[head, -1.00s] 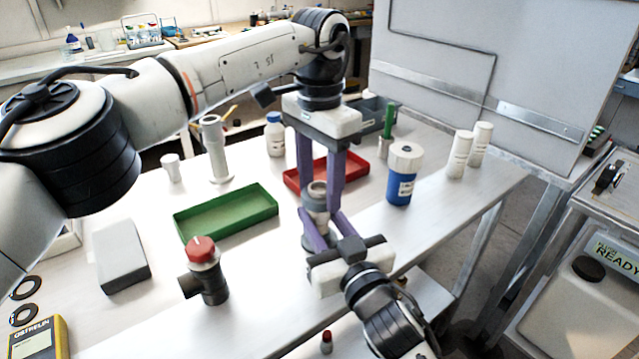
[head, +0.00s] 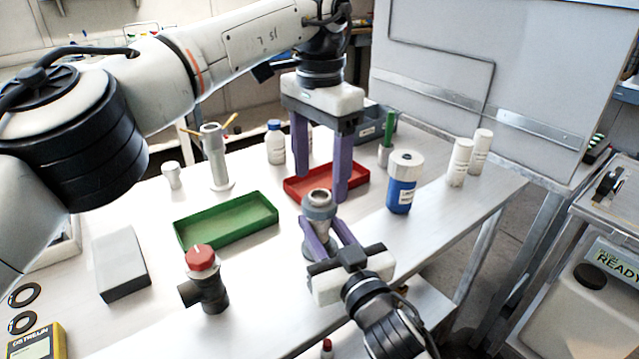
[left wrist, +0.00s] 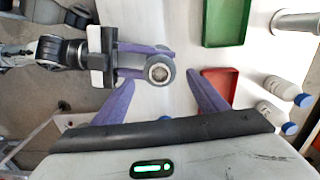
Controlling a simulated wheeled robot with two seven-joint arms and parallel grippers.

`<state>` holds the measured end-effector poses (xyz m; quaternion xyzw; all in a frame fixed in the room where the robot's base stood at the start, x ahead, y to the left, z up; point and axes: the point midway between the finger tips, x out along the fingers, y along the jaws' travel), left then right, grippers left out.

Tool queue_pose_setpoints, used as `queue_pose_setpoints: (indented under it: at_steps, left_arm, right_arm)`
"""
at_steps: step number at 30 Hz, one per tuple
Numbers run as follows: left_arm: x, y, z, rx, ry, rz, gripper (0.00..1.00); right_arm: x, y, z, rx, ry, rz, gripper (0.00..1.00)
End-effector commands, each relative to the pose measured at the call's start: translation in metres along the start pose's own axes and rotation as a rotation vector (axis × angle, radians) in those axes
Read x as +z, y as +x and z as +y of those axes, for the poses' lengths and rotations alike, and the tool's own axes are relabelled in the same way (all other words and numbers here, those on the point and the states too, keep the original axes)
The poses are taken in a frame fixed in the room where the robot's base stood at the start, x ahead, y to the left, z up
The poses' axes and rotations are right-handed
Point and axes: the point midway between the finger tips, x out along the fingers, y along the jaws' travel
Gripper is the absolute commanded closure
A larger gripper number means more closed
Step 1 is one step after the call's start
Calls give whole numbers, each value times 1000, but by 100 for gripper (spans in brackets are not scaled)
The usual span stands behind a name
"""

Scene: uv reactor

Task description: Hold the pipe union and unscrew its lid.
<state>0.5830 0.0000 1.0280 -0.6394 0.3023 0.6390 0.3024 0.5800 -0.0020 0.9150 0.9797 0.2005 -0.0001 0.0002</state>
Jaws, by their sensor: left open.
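The pipe union (head: 319,207) is a small grey upright fitting with a round ring-like top, standing at the front of the white table. My right gripper (head: 330,238) has its purple fingers closed around its lower body from the front. My left gripper (head: 322,188) points down from above, open and empty, with its fingertips above and behind the union's top. In the left wrist view the union's round top (left wrist: 159,71) shows between and beyond the spread fingers of my left gripper (left wrist: 160,88). The fingers hide part of the union's lower body.
A red tray (head: 300,190) lies behind the union and a green tray (head: 240,232) to its left. A blue-and-white jar (head: 402,182) stands to the right. A black pipe fitting with a red cap (head: 203,280) stands at front left.

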Motion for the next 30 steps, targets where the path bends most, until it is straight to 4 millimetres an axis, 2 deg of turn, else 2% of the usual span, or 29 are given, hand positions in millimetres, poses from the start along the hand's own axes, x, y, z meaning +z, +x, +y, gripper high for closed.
queue_pose_setpoints:
  at_steps: [4, 8, 14, 30]
  left_arm:
    - [0, -2, 0, 0, 24, 0, 38]
    - [0, -3, 0, 0, 149, 0, 38]
    - [-1, -7, 0, -1, 538, 0, 38]
    - [-1, -16, 0, -1, 1728, -1, 38]
  right_arm:
    - [1, 0, 0, 0, 0, -2, 100]
    - [1, 0, 0, 0, 0, -2, 100]
    - [1, 0, 0, 0, 0, -2, 100]
    - [1, 0, 0, 0, 1, -1, 100]
